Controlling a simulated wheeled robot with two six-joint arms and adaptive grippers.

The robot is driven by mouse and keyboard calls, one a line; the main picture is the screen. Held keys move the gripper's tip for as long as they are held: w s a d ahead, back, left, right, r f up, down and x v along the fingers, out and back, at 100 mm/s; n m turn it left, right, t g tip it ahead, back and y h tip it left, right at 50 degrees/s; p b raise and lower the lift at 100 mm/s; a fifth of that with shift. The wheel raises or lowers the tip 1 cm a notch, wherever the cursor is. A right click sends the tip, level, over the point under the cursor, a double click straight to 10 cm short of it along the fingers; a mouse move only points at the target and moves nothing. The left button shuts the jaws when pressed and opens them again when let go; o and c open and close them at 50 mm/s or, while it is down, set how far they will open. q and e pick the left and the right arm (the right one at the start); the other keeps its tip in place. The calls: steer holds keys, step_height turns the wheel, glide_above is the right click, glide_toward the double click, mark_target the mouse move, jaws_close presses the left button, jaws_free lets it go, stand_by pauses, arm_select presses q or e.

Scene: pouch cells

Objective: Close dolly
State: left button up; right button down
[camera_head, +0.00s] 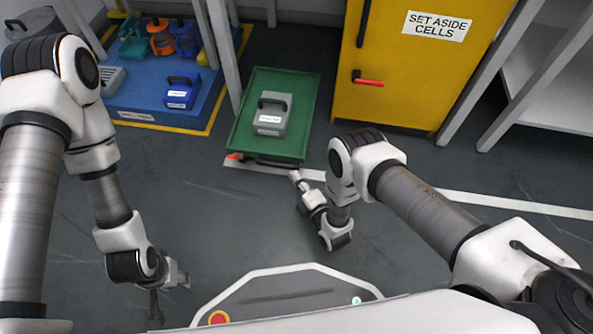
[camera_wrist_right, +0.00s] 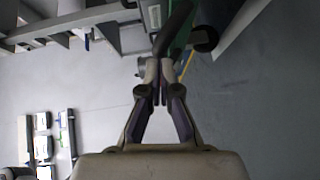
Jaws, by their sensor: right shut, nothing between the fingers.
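The green dolly (camera_head: 239,122) stands on the floor ahead, a grey cell case (camera_head: 270,114) with a dark handle and white label on it. A red lever (camera_head: 235,156) shows at its near left corner. My right gripper (camera_head: 295,176) is shut and empty, low by the dolly's near right corner. In the right wrist view the shut fingertips (camera_wrist_right: 162,92) are close to a dark bar by the dolly's green side (camera_wrist_right: 181,38); whether they touch I cannot tell. My left gripper (camera_head: 178,281) hangs low at left, away from the dolly; its opening is unclear.
A yellow cabinet (camera_head: 400,75) labelled "SET ASIDE CELLS", with a red handle (camera_head: 368,79), stands right of the dolly. A blue platform (camera_head: 140,100) with several coloured cases is at left. Grey posts and racks flank both sides. The floor before the dolly is open.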

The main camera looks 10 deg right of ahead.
arm_select(q)
steer(key=shift+w+d, duration=0.1)
steer(key=shift+w, duration=0.2)
arm_select(e)
steer(key=shift+w, duration=0.15)
steer(key=shift+w+d, duration=0.1)
